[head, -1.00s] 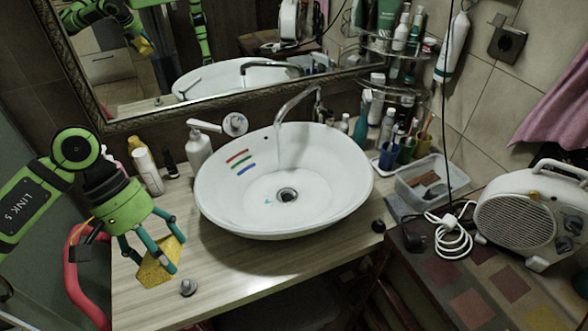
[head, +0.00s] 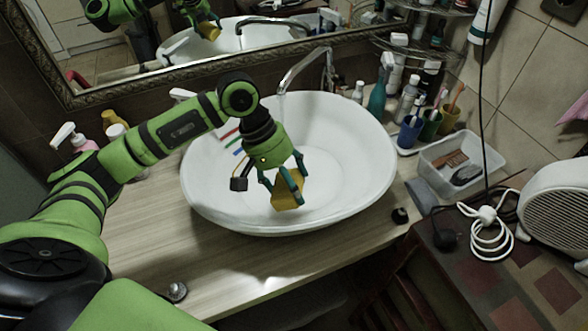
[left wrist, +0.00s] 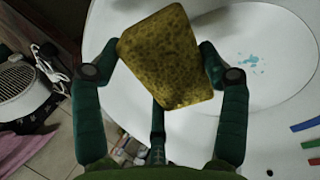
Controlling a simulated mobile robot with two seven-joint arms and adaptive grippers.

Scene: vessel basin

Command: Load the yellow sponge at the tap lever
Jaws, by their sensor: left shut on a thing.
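The yellow sponge (head: 289,199) is held between the fingers of my left gripper (head: 284,187), over the white basin (head: 366,165). In the left wrist view the sponge (left wrist: 172,60) fills the space between the fingers (left wrist: 157,82); the basin's inside (left wrist: 270,25) shows behind it. The metal tap (head: 310,66) stands at the basin's back rim, with its curved spout over the bowl; the gripper is apart from it, in front and below in the picture. I cannot clearly make out the lever. The drain is hidden in the head view. My right gripper is not in view.
Red, green and blue stripes (head: 230,136) mark the basin's inner wall, partly behind my arm. Bottles and toothbrush cups (head: 410,132) crowd the back right, by a clear tray (head: 455,160). A dark knob (head: 400,215) and a metal stopper (head: 177,291) lie on the counter.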

